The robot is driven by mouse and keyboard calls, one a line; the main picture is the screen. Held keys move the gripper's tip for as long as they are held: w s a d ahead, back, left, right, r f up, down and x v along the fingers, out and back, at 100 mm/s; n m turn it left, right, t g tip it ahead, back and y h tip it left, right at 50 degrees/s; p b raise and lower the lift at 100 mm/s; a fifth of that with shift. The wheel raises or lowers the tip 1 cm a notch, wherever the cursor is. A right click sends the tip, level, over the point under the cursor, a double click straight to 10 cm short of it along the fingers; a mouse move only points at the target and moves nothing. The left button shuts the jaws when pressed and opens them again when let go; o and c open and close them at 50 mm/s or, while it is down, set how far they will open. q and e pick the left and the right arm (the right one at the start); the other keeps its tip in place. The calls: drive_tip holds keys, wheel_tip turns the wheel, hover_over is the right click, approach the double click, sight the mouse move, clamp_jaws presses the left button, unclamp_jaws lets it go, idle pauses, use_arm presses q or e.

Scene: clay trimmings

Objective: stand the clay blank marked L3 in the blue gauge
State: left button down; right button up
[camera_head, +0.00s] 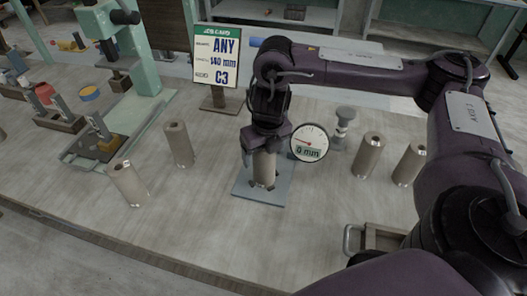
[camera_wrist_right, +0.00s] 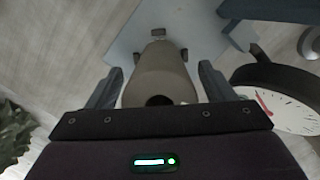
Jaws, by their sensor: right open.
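A grey-brown clay blank (camera_head: 264,169) stands upright on the blue-grey plate of the gauge (camera_head: 262,192). My right gripper (camera_head: 263,155) is over its upper part, pointing down. In the right wrist view the blank (camera_wrist_right: 160,80) is between the two open fingers (camera_wrist_right: 160,92), with a gap visible on each side. Small dark stops stand by the blank's far end on the plate (camera_wrist_right: 125,42). The gauge's dial (camera_head: 309,143) reads 0 mm. No L3 mark is legible on any blank. My left gripper is not in view.
Other blanks stand left (camera_head: 128,183) (camera_head: 179,145) and right (camera_head: 367,155) (camera_head: 408,164) of the gauge. A sign (camera_head: 218,58) reads ANY, 140 mm, C3. A green press (camera_head: 143,50) stands at the back left. The table front before the gauge is clear.

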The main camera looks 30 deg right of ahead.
drive_tip(key=r+p, duration=0.1)
drive_tip(key=r, duration=0.1)
drive_tip(key=r+p, duration=0.1)
drive_tip(key=r, duration=0.2)
drive_tip(key=s+r+p, duration=0.1)
drive_tip(key=r, duration=0.1)
drive_tip(key=shift+r+p, duration=0.35)
drive_tip(key=shift+p, duration=0.05)
